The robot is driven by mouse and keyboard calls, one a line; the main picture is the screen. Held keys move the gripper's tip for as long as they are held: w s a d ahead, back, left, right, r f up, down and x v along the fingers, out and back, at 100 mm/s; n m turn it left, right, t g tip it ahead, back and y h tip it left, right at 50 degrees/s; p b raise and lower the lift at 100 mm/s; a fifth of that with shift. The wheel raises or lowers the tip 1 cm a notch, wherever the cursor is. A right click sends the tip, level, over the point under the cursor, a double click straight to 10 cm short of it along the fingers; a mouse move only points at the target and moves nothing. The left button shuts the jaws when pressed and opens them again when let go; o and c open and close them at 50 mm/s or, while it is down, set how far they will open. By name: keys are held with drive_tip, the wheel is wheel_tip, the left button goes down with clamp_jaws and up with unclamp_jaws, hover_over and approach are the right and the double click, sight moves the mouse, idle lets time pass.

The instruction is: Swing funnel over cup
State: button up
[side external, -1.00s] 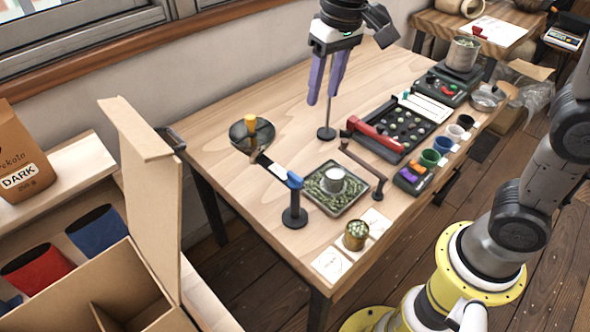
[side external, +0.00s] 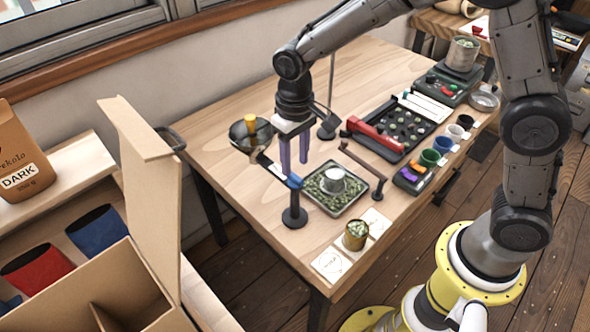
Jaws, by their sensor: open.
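The funnel (side external: 240,137) looks like a dark round dish at the end of a swing arm (side external: 270,166), with a yellow knob (side external: 250,121) at it. The arm has a white section and a blue end, and sits on a black post (side external: 294,212). A pale cup (side external: 334,174) stands in a square tray (side external: 347,203) of green beans, to the right of the post. The funnel is off to the left, not over the cup. My gripper (side external: 294,165) points down with purple fingers apart, just behind the blue end of the arm. Contact cannot be told.
A low bar on a post (side external: 379,188) is right of the tray. A bean-filled tin (side external: 356,235) stands in front. A black sorting board (side external: 398,135) and coloured cups lie right. The table's back left is clear.

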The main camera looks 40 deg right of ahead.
sight(295, 175)
drive_tip(key=shift+f, duration=1.95)
drive_tip(key=shift+c, duration=0.3)
clamp_jaws()
